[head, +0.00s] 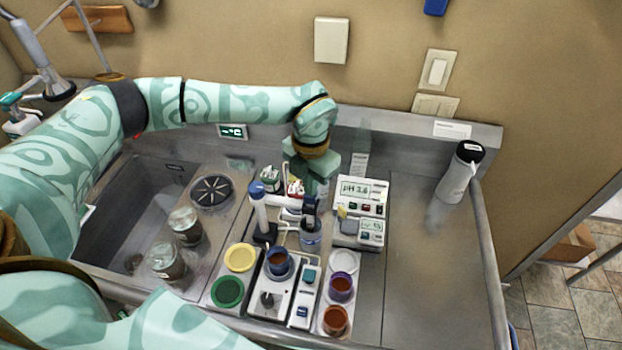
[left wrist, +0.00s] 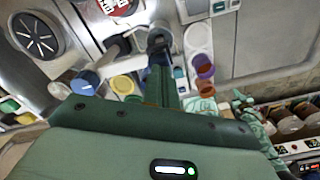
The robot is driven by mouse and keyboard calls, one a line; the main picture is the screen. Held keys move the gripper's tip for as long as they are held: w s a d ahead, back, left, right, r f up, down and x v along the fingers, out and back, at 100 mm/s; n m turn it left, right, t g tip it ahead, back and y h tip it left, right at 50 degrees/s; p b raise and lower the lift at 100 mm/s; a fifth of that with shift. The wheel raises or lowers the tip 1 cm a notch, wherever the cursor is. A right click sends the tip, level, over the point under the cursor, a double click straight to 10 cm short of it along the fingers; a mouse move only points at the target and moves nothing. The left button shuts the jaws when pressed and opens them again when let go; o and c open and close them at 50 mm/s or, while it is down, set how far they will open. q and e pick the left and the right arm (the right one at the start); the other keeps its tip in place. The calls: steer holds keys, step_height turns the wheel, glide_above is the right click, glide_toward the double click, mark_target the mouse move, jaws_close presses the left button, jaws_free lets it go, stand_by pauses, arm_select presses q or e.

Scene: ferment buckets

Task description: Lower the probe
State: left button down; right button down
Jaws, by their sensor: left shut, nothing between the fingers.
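The pH meter (head: 361,200) is a white box reading about 3.6, on the steel counter. Left of it, a grey container (head: 311,238) stands under a dark upright piece (head: 309,205), which looks like the probe, though its lower end is hard to make out. A white post with a blue top (head: 258,205) stands on a dark base to the left; the blue top also shows in the left wrist view (left wrist: 84,82). My left gripper (head: 310,196) points down just above the dark piece, shut and empty. In the left wrist view its fingers (left wrist: 162,88) partly hide the container. My right gripper is out of view.
In front are yellow (head: 240,257) and green (head: 227,292) lids, a stirrer plate (head: 268,300) with a blue-rimmed cup, and purple (head: 341,288) and orange (head: 335,319) cups. A sink (head: 135,220) lies left. A white bottle (head: 460,172) stands right; the counter there is clear.

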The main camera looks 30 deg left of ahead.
arm_select(q)
steer(key=shift+f, duration=0.4)
steer(key=shift+r, duration=0.1)
step_height(320, 180, up, 5)
steer(key=p, duration=0.3)
steer(key=shift+p, duration=0.4)
